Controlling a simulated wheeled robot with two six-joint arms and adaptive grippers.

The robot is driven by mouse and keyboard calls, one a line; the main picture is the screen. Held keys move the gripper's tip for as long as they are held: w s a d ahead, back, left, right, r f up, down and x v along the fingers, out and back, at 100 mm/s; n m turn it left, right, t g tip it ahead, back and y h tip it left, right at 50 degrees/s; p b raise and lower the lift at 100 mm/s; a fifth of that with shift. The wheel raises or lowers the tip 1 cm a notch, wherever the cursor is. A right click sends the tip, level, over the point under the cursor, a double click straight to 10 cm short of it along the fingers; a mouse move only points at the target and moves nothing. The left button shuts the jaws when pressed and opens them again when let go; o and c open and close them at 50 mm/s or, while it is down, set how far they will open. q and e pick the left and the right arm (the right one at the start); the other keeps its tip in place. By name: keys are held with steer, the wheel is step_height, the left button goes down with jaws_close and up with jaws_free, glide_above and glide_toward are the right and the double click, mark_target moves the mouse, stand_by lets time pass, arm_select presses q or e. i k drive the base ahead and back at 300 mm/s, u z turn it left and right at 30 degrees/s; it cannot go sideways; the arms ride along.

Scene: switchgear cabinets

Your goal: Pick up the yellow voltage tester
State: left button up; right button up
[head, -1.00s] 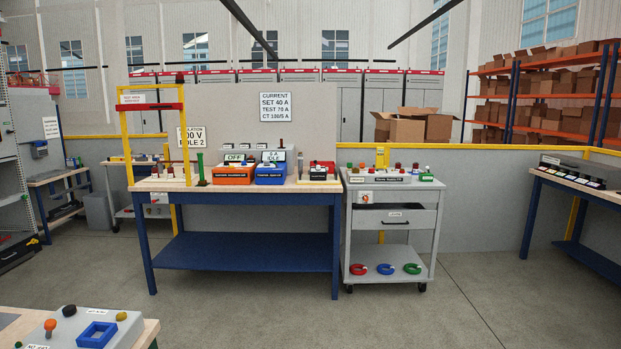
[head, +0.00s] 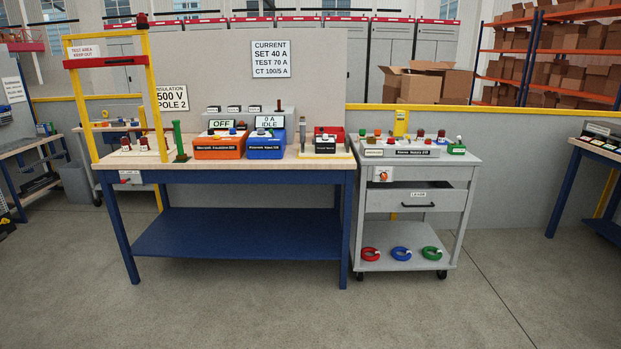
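I cannot pick out a yellow voltage tester with certainty. A blue-legged workbench (head: 240,177) stands ahead, with an orange instrument (head: 219,147), a blue instrument (head: 265,146) and a dark-and-red device with a yellow lower edge (head: 327,143) on its top. A grey cart (head: 415,172) stands just right of the bench. Its top holds a grey rack (head: 400,150) with several small coloured items, too small to identify. Neither of my grippers is in view.
A yellow frame (head: 69,110) with a red bar rises at the bench's left end. Red, blue and green rings (head: 430,253) lie on the cart's lower shelf. Another table (head: 590,150) stands at far right. The floor in front (head: 300,315) is clear.

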mark_target(398, 118)
steer(key=i, duration=2.9)
steer(key=z, duration=1.15)
steer(key=k, duration=0.5)
steer(key=z, duration=1.1)
steer(key=i, duration=0.8)
steer(key=z, duration=0.8)
steer(key=i, duration=1.05)
steer(key=u, duration=0.4)
steer(key=i, duration=0.8)
steer(key=u, duration=0.8)
